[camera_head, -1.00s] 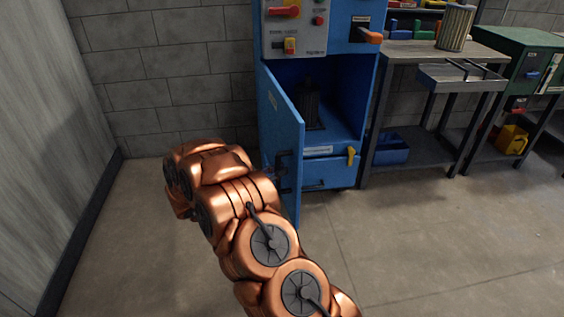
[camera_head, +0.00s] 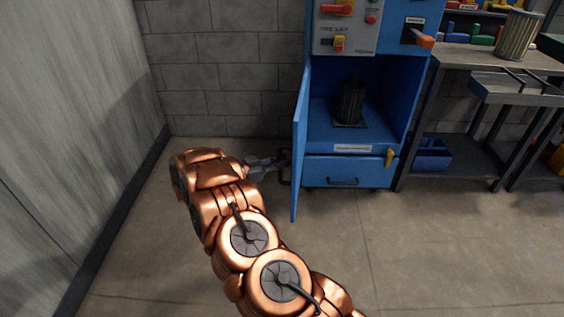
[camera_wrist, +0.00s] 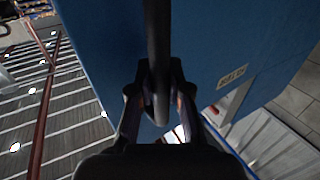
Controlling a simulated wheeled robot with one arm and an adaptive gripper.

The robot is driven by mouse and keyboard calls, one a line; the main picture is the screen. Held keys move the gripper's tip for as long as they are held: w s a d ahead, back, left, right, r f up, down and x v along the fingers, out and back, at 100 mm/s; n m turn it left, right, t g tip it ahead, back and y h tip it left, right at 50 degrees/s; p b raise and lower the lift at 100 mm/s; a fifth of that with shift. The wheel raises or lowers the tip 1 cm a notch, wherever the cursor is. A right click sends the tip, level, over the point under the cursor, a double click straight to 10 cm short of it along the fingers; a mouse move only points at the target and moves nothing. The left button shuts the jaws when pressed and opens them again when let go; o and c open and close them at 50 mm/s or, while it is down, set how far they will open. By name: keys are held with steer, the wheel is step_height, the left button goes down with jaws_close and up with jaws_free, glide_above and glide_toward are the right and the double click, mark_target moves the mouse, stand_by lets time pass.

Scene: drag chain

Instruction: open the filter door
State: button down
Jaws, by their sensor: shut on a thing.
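The blue filter door (camera_head: 300,145) of the blue cabinet stands wide open, swung out to the left and seen nearly edge-on in the head view. The same blue panel (camera_wrist: 215,50) fills much of the wrist view, with a small label on it. My gripper (camera_head: 284,163) is at the door's outer face. It is shut on the dark door handle (camera_wrist: 157,60), which runs between the fingers (camera_wrist: 155,95) in the wrist view. Inside the open compartment stands a dark cylindrical filter (camera_head: 350,101).
Below the compartment is a blue drawer (camera_head: 345,171) with a yellow latch (camera_head: 389,157). A control panel (camera_head: 345,27) is above. A workbench (camera_head: 455,60) with a blue bin (camera_head: 432,154) stands right. The floor left of the door is clear up to the wall.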

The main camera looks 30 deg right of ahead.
steer(key=shift+a, duration=0.15)
steer(key=c, duration=1.4)
jaws_free()
steer(key=shift+a, duration=0.1)
steer(key=o, duration=0.3)
steer(key=w+a, duration=0.1)
steer(key=a, duration=1)
steer(key=shift+w+a, duration=0.25)
steer(key=shift+a, duration=0.05)
steer(key=shift+w, duration=0.1)
